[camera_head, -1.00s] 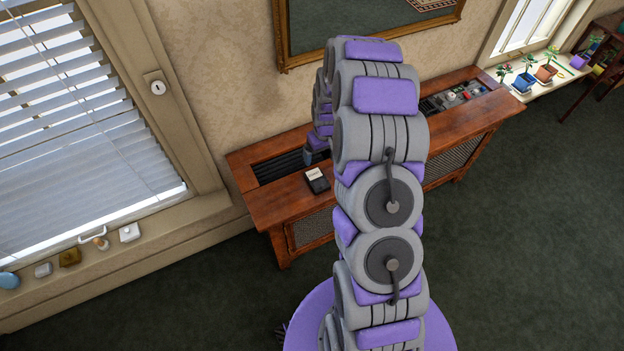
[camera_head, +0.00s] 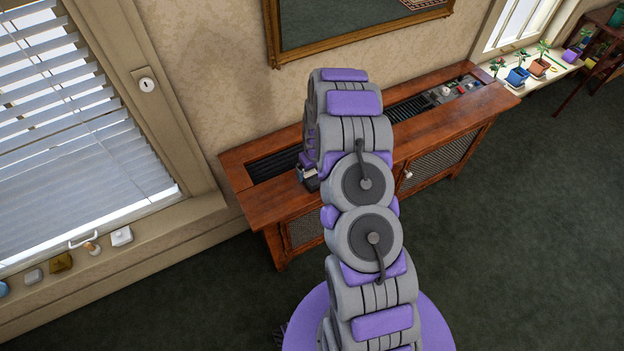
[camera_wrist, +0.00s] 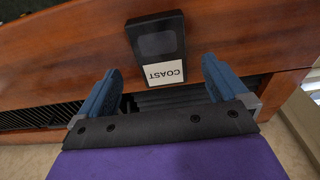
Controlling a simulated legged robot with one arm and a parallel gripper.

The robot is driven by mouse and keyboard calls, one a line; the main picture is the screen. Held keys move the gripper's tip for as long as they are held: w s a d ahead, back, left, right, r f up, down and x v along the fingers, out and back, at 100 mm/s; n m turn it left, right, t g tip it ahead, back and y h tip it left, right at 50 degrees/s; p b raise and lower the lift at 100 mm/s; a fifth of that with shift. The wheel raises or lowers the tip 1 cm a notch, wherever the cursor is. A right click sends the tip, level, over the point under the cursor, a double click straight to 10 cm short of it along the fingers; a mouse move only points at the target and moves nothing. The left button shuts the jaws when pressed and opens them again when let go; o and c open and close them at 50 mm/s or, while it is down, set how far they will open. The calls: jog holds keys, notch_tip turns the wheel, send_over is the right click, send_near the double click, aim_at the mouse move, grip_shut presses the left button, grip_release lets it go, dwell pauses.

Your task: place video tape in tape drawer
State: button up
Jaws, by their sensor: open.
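The video tape is a black cassette with a white label reading COAST (camera_wrist: 160,42). In the wrist view it lies flat on the brown wooden cabinet top (camera_wrist: 225,40). My gripper (camera_wrist: 161,68) is open, its blue fingers to either side of the tape's label end, with nothing held. In the head view my arm hides most of the tape; a pale bit of it (camera_head: 306,172) shows beside the gripper. I cannot make out an open tape drawer; a pale knob (camera_head: 407,175) shows on the cabinet front.
The wooden cabinet (camera_head: 250,210) has dark slatted recesses (camera_head: 272,166) in its top. Small items stand at its right end (camera_head: 455,92). A windowsill (camera_head: 150,222) with small objects is at left, potted plants (camera_head: 518,75) at right. Dark green carpet (camera_head: 500,260) is clear in front.

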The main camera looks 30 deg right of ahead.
aim_at(312, 176)
jog(key=f, duration=0.2)
jog(key=f+b, duration=0.1)
jog(key=f, duration=0.1)
jog(key=shift+w, duration=0.3)
jog(key=shift+r, duration=0.1)
jog(key=shift+c, duration=0.2)
jog(key=c, duration=1.3)
